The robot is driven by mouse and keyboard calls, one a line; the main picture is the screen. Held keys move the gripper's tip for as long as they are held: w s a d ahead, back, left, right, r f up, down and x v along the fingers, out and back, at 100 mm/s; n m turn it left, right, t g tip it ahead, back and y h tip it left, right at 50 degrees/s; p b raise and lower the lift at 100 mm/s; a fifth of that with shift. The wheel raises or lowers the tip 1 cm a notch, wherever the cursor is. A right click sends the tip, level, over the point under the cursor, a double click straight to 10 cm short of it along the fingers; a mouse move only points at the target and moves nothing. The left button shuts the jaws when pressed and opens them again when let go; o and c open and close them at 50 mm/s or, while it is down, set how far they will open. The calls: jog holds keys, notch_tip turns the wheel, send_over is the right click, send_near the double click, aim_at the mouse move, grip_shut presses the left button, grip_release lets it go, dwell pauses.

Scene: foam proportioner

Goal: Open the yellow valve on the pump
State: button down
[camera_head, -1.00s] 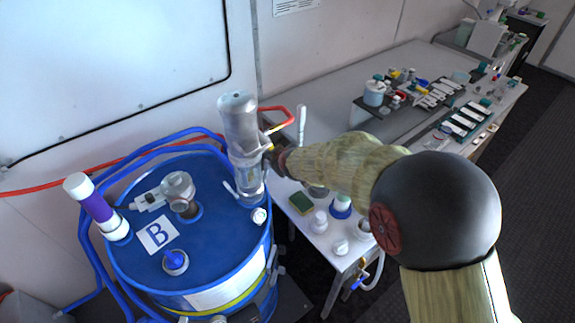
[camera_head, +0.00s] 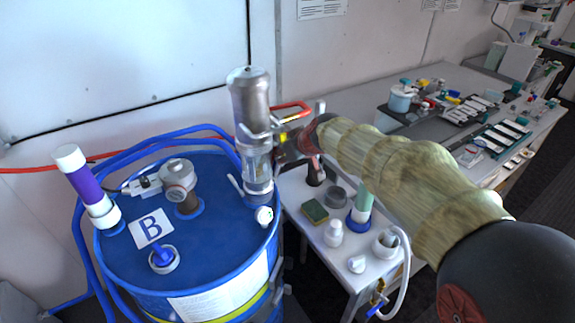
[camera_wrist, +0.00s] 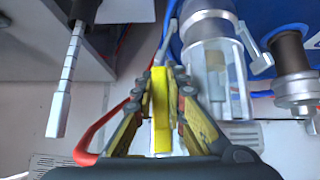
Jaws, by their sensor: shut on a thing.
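The pump (camera_head: 250,100), a silver cylinder over a clear section, stands upright on the right rear of the blue drum marked B (camera_head: 215,250). In the wrist view the pump's clear section (camera_wrist: 217,80) is just right of my gripper. The yellow valve handle (camera_wrist: 161,110) runs lengthwise between my gripper's two fingers (camera_wrist: 161,90), which are shut on it. In the head view my gripper (camera_head: 290,146) is at the pump's right side, and only a bit of the yellow handle (camera_head: 283,135) shows; the rest is hidden by the gripper.
A red hose (camera_head: 290,107) passes behind the pump and also lies close to my gripper in the wrist view (camera_wrist: 95,130). A small white table (camera_head: 300,190) with bottles and a green sponge (camera_head: 315,211) is below my arm. A long bench (camera_head: 440,80) with tools runs behind.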

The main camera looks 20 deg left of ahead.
jog(key=shift+s+a+f+g+b, duration=0.1)
jog(key=shift+s+f+g+b, duration=0.15)
jog(key=shift+b, duration=0.65)
jog(key=shift+r, duration=0.1)
jog(key=c, duration=2.1)
grip_release()
jog(key=shift+r, duration=0.1)
jog(key=shift+o, duration=0.2)
jog(key=shift+w+r+p, duration=0.1)
jog(key=shift+r+p, duration=0.05)
jog(key=shift+p, duration=0.4)
